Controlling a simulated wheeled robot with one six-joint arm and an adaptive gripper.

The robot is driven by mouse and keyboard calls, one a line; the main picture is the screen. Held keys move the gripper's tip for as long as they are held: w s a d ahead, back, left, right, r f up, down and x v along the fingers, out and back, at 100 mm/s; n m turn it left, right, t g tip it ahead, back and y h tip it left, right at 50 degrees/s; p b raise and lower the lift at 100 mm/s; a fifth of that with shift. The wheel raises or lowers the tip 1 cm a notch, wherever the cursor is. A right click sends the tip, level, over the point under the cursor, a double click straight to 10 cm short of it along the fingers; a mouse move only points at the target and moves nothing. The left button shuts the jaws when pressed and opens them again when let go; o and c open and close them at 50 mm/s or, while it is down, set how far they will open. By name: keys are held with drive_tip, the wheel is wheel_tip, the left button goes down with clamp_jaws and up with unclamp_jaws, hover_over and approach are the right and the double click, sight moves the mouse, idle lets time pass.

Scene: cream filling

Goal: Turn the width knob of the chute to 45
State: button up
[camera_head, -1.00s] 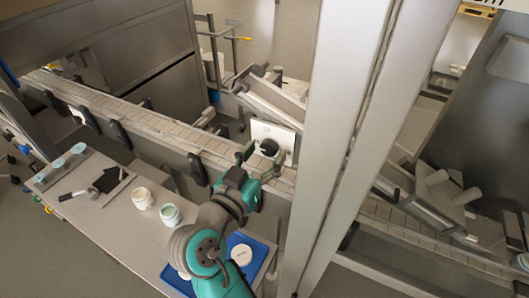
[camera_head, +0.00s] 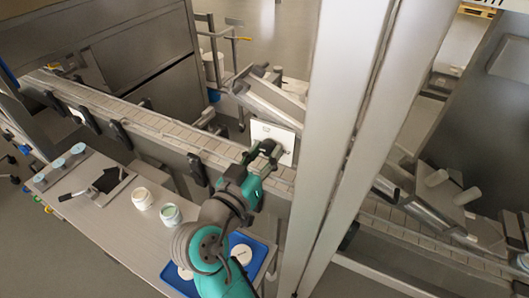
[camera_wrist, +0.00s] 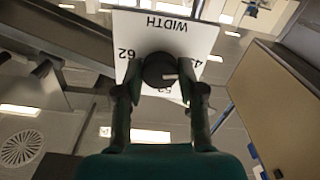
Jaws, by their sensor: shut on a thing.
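The white WIDTH plate (camera_wrist: 190,30) appears upside down in the wrist view, with 62 at the left, a partly hidden number starting with 4 at the right and a partly covered number below. The black round knob (camera_wrist: 158,68) sits at its middle, its white mark pointing right. My gripper (camera_wrist: 160,88) has a finger on each side of the knob and is shut on it. In the head view the plate (camera_head: 286,135) stands above the conveyor, and my gripper (camera_head: 268,150) reaches it, hiding most of the knob.
The conveyor (camera_head: 160,125) runs across between the table (camera_head: 110,210) and the plate. Two open jars (camera_head: 171,214) and a blue tray (camera_head: 262,252) are on the table near my arm. A thick pale post (camera_head: 345,130) stands close to the right.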

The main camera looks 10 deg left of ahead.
drive_tip(key=o, duration=1.1)
drive_tip(key=shift+o, duration=0.2)
drive_tip(key=v, duration=1.2)
